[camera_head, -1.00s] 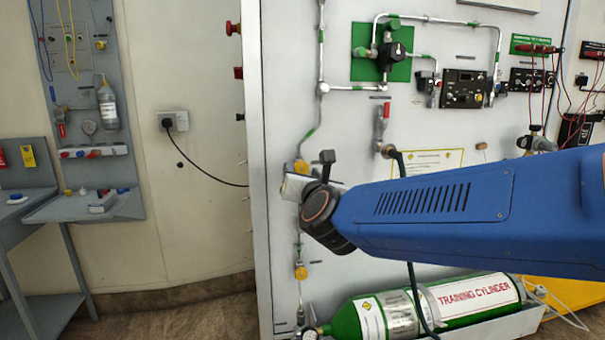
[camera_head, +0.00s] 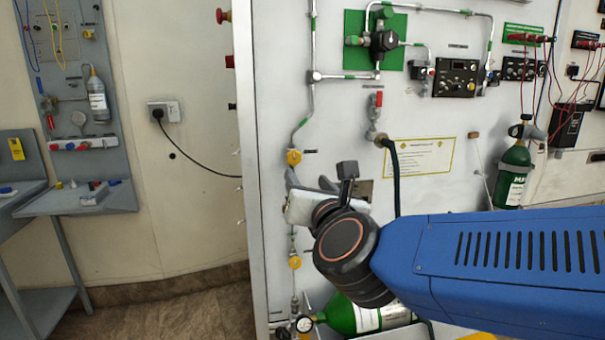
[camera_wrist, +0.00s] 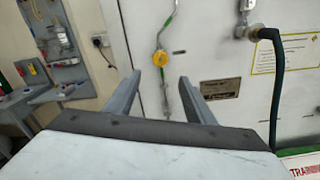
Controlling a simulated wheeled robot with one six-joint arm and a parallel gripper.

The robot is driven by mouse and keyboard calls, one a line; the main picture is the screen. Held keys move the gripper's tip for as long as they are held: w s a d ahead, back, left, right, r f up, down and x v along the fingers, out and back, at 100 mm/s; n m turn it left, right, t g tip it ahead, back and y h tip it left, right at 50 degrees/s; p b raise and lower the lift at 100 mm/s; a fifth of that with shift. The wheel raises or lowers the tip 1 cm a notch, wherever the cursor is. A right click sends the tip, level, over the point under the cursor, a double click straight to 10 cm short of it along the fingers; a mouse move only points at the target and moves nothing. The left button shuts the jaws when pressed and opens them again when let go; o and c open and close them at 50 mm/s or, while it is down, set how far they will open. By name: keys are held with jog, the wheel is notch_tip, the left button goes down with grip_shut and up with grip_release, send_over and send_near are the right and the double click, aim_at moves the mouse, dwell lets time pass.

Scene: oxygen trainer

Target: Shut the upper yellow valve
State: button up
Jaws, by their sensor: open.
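The upper yellow valve (camera_head: 293,157) is on a thin vertical pipe near the left edge of the white panel. A lower yellow valve (camera_head: 295,262) sits below it on the same line. My gripper (camera_head: 308,182) is open and empty, in front of the panel just below and right of the upper valve in the head view. In the wrist view the upper valve (camera_wrist: 160,58) shows beyond and a little above the gap between my open fingers (camera_wrist: 159,78), apart from both. My gripper body hides part of the pipe between the valves. The handle's exact angle is hard to tell.
A red-handled valve with a dark hose (camera_head: 376,125) is to the upper right. A metal plate (camera_wrist: 220,88) lies right of the pipe. A green cylinder (camera_head: 350,316) and a gauge (camera_head: 304,324) are below. Open floor (camera_head: 180,305) lies left of the panel.

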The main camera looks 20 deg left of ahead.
jog(key=shift+v, duration=2.1)
jog(key=w+d+f+n+g+h, duration=0.1)
jog(key=d+f+n+g, duration=0.1)
jog(key=d+f+n, duration=0.35)
jog(key=d+f+n+g, duration=0.1)
jog(key=d+f+n, duration=0.1)
jog(key=d+n, duration=0.6)
jog(key=w+d+f+n+g+h, duration=0.1)
jog(key=d+f+n+g, duration=0.15)
jog(key=d+n, duration=0.45)
jog(key=s+d+f+n+g+h, duration=0.2)
jog(key=s+d+f+n, duration=0.4)
jog(key=d, duration=0.6)
jog(key=s+d+f+n+g+h, duration=0.3)
jog(key=s+d+f+n+h, duration=0.2)
jog(key=s+d+f, duration=0.4)
jog(key=d+n, duration=0.1)
jog(key=d, duration=0.2)
jog(key=shift+d+f+h, duration=0.3)
jog(key=shift+f, duration=0.05)
jog(key=shift+w, duration=0.1)
jog(key=shift+c, duration=0.3)
